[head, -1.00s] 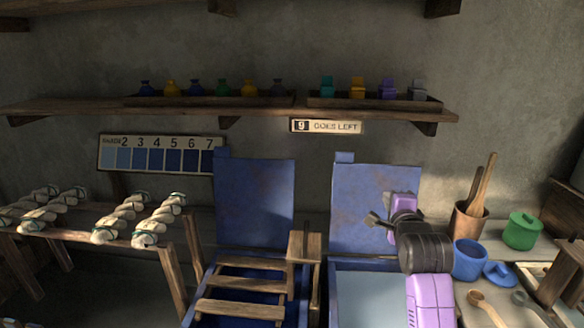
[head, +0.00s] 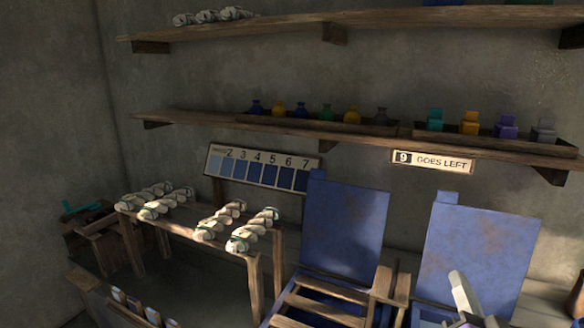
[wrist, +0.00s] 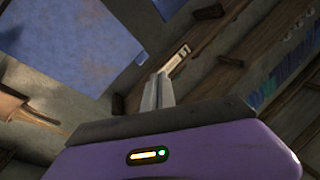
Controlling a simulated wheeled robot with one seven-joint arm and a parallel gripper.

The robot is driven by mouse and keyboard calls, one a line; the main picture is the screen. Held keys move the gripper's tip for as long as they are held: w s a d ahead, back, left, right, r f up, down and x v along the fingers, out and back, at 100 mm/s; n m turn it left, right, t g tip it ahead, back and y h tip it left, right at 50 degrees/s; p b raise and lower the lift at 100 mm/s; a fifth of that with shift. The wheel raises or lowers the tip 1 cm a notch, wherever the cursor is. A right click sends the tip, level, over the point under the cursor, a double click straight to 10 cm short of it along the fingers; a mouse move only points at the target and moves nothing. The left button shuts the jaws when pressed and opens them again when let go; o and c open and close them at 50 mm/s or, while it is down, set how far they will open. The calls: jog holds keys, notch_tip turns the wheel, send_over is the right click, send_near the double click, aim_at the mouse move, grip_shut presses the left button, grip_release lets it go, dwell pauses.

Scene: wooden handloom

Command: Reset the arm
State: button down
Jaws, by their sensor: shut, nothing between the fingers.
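My gripper (wrist: 158,82) shows in the wrist view with its two grey fingers together and nothing between them. In the head view only the end of my gripper (head: 460,282) shows, at the bottom right, in front of the right blue lid (head: 480,255). The rest of my arm is below the picture's edge.
A left blue lid (head: 345,225) stands upright beside wooden slats (head: 320,305). Twisted white skeins (head: 220,222) lie on a wooden rack at left. A numbered shade card (head: 262,168), a "9 GOES LEFT" sign (head: 432,161) and a shelf (head: 215,122) of small bottles are behind.

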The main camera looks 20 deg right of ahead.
jog(key=s+a+f+n+t+y, duration=0.1)
jog(key=s+a+f+n+y, duration=0.3)
jog(key=a, duration=0.5)
jog(key=s+a+f+n+t+y, duration=0.1)
jog(key=s+a+f+n+y, duration=0.15)
jog(key=s+a+n, duration=0.55)
jog(key=s+a+f+g+y, duration=0.3)
jog(key=s+a+f, duration=0.3)
jog(key=s+a, duration=0.4)
jog(key=shift+s+a+g+y, duration=0.4)
jog(key=shift+s+y, duration=0.45)
jog(key=shift+s, duration=0.2)
jog(key=shift+f, duration=0.1)
